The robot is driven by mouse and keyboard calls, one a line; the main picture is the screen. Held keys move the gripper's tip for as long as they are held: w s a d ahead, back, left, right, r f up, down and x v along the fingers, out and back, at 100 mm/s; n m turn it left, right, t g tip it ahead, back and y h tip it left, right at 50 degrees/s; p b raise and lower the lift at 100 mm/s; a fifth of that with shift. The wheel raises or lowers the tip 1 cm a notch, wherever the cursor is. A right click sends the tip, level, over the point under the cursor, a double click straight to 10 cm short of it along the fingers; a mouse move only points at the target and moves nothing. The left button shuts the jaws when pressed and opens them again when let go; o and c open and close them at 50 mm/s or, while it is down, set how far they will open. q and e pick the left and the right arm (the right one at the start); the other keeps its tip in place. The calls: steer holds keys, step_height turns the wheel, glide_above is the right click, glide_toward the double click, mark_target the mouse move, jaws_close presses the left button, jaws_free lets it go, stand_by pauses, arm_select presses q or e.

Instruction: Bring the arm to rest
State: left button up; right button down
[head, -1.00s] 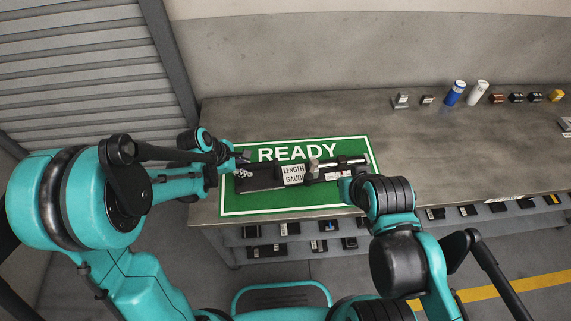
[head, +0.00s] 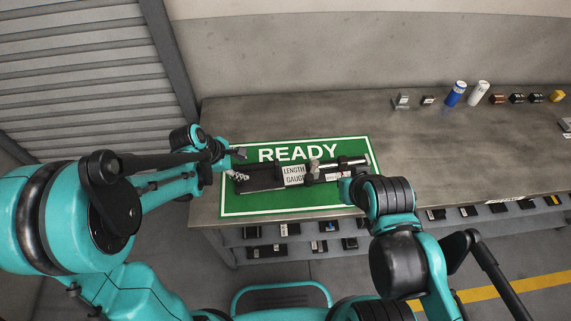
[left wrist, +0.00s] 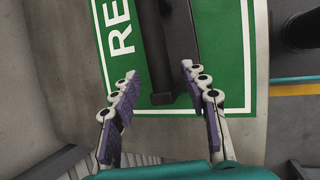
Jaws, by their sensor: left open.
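My left arm comes in from the left, and its gripper (head: 237,164) is at the left edge of the green READY mat (head: 300,206). In the left wrist view the left gripper (left wrist: 158,95) is open, with its two purple-padded fingers apart and nothing held between them. The end of the black base of the length gauge (left wrist: 163,98) shows beyond the fingertips. In the head view the length gauge (head: 293,175) lies on the mat. My right arm ends at the mat's right front part; its gripper is hidden behind the arm links.
The grey workbench (head: 450,150) is mostly bare to the right of the mat. A blue can (head: 455,93), a white can (head: 477,92) and several small parts stand along its back. Several dark items lie on a lower shelf (head: 262,237). A shutter wall (head: 80,60) is at left.

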arm_select(q)
steer(key=v, duration=0.9)
steer(key=shift+r, duration=0.3)
steer(key=shift+s+a, duration=0.15)
steer(key=s+a+r+m+t+y, duration=0.1)
steer(key=s+a+m+t+y, duration=0.1)
steer(key=s+m, duration=0.4)
steer(key=s+a+r+m+t+y, duration=0.2)
steer(key=s+m, duration=0.4)
steer(key=m, duration=0.6)
steer(key=shift+s+a+r, duration=0.25)
steer(key=shift+a+r, duration=0.05)
steer(key=shift+a, duration=0.2)
